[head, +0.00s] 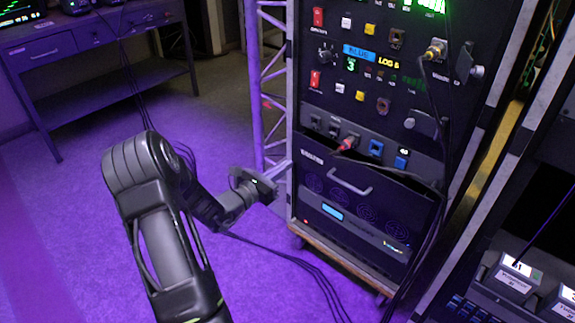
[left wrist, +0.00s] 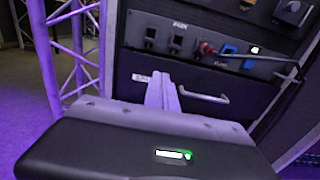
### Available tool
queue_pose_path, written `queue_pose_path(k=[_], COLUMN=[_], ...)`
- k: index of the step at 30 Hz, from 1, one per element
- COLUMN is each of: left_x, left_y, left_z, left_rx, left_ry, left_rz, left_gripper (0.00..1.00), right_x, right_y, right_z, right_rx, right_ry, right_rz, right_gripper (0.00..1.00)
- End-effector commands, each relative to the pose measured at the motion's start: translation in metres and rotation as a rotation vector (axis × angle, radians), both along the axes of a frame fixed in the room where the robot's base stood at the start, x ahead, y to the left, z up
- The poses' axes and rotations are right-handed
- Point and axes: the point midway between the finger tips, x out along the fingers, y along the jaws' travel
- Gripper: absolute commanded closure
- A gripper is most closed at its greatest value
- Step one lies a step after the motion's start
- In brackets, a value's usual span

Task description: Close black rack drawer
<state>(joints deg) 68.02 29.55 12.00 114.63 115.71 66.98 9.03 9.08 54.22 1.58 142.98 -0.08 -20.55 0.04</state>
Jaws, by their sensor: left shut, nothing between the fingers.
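The black rack drawer (head: 385,197) sits low in the tall equipment rack, below a panel of coloured sockets. Its pale bar handle (head: 350,186) shows in both views, and in the left wrist view (left wrist: 203,97) it lies just right of my fingers. The drawer front seems to stand slightly out from the rack; how far is hard to tell. My left gripper (head: 276,192) is shut and empty, at the rack's left front edge in the head view. In the left wrist view its fingertips (left wrist: 160,78) point at the drawer front, left of the handle; contact cannot be told. My right gripper is out of view.
A purple-lit truss (head: 262,90) stands left of the rack. Black cables hang down the rack's right side and trail over the floor. The rack stands on a wooden base (head: 345,262). A desk (head: 100,80) is at the back left. Open floor lies between.

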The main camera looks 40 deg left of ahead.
Motion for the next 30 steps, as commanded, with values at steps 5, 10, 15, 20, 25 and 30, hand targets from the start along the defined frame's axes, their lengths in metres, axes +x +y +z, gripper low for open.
queue_pose_path(k=[5, 10, 15, 20, 25, 30], left_x=[0.031, 0.067, 0.097, 0.115, 0.122, 0.122], left_y=[-0.001, 0.000, 0.002, 0.002, 0.002, 0.002], left_z=[-0.002, -0.002, -0.001, -0.001, 0.000, 0.000], left_rx=[-0.001, -0.001, 0.000, 0.000, -0.002, -0.002], left_ry=[-0.003, -0.003, -0.003, -0.001, 0.000, 0.000], left_rz=[-0.003, -0.002, -0.001, 0.000, 0.000, 0.000], left_gripper=[1.00, 1.00, 1.00, 1.00, 1.00, 1.00], right_x=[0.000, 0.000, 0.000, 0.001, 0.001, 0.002], right_y=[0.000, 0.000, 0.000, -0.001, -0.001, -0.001], right_z=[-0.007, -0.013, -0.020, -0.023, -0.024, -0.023], right_rx=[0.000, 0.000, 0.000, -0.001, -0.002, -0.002], right_ry=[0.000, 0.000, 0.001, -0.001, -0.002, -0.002], right_rz=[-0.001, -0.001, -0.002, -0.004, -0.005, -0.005], right_gripper=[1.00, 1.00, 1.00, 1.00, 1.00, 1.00])
